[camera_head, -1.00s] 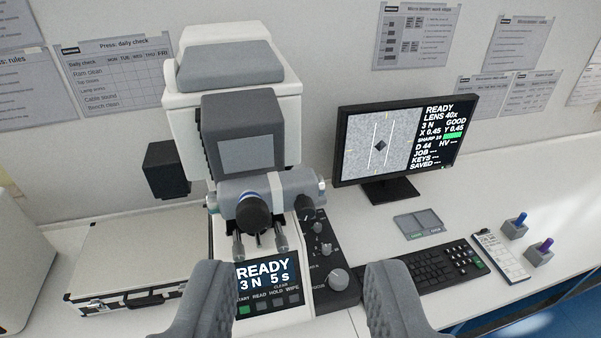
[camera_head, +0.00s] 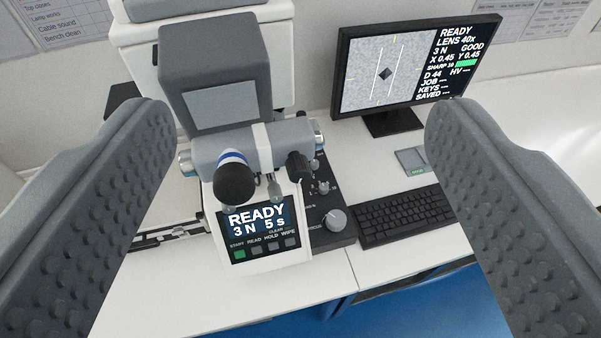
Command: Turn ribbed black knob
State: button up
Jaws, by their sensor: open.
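A hardness tester (camera_head: 215,75) stands left of centre, with a grey cross barrel (camera_head: 225,148) low on its front. A small black knob (camera_head: 299,165), which looks ribbed, sits at the barrel's right front. A larger round black eyepiece (camera_head: 235,185) with a blue and white ring is left of it. My gripper (camera_head: 303,112) is wide open and empty. Its two grey dimpled fingers frame the tester's front and the knob in the picture, touching neither as far as I can see.
A lit display (camera_head: 256,219) and buttons are below the barrel. A dark panel with a silver focus knob (camera_head: 336,219) lies to their right. A monitor (camera_head: 412,72) and keyboard (camera_head: 405,215) stand on the right of the bench. The white front bench strip (camera_head: 300,272) is bare.

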aim_at(299, 170)
jog(key=u, duration=0.05)
jog(key=k, duration=1)
jog(key=u, duration=0.35)
jog(key=i, duration=0.65)
jog(key=u, duration=0.05)
